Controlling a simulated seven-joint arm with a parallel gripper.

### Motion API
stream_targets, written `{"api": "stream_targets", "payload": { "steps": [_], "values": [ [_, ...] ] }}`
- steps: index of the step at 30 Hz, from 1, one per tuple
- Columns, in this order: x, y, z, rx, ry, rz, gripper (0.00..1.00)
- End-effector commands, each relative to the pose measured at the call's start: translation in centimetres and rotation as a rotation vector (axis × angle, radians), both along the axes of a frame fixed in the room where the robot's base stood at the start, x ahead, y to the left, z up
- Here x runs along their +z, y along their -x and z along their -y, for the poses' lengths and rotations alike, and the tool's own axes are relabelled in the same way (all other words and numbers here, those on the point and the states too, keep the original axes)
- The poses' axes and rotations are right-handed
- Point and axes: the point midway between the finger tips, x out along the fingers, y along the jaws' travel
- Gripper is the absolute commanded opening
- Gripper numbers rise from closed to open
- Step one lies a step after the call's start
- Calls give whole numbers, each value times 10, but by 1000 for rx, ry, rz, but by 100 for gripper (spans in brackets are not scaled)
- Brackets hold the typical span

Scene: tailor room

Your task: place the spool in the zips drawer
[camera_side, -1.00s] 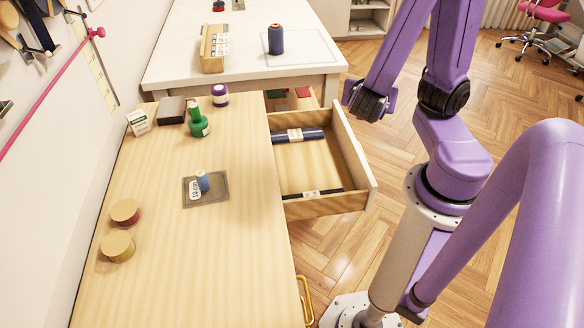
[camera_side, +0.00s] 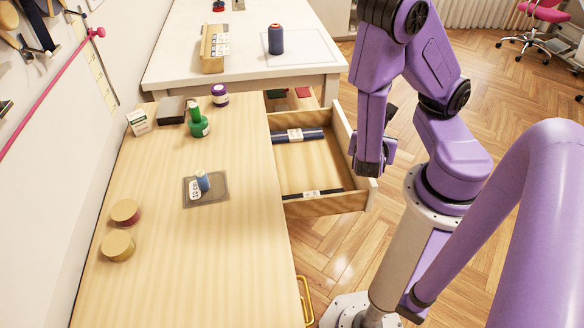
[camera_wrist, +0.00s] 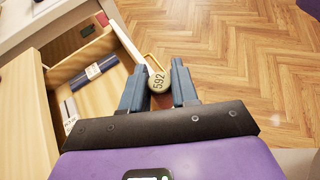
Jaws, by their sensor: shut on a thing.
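The open wooden drawer (camera_side: 310,178) holds a dark blue rolled bundle (camera_side: 297,136) with a white label and a thin black strip (camera_side: 312,193) with a label. My gripper, also in the side view (camera_side: 372,172), appears by the drawer's front panel.
A brass handle (camera_wrist: 153,61) projects from the drawer front. A white table (camera_side: 180,75) stands behind.

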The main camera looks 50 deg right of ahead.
Motion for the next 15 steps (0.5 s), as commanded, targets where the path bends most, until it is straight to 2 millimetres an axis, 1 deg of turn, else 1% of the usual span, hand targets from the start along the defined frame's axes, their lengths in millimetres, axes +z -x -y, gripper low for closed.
{"api": "stream_targets", "payload": {
  "steps": [3, 6, 10, 15],
  "values": [
    [-21, -1, 0, 5, 9, -4, 1],
    [-37, 0, 1, 4, 9, -3, 1],
    [-52, -1, 0, 5, 6, -3, 1],
    [-62, 0, 0, 0, 2, 0, 1]
  ]
}}
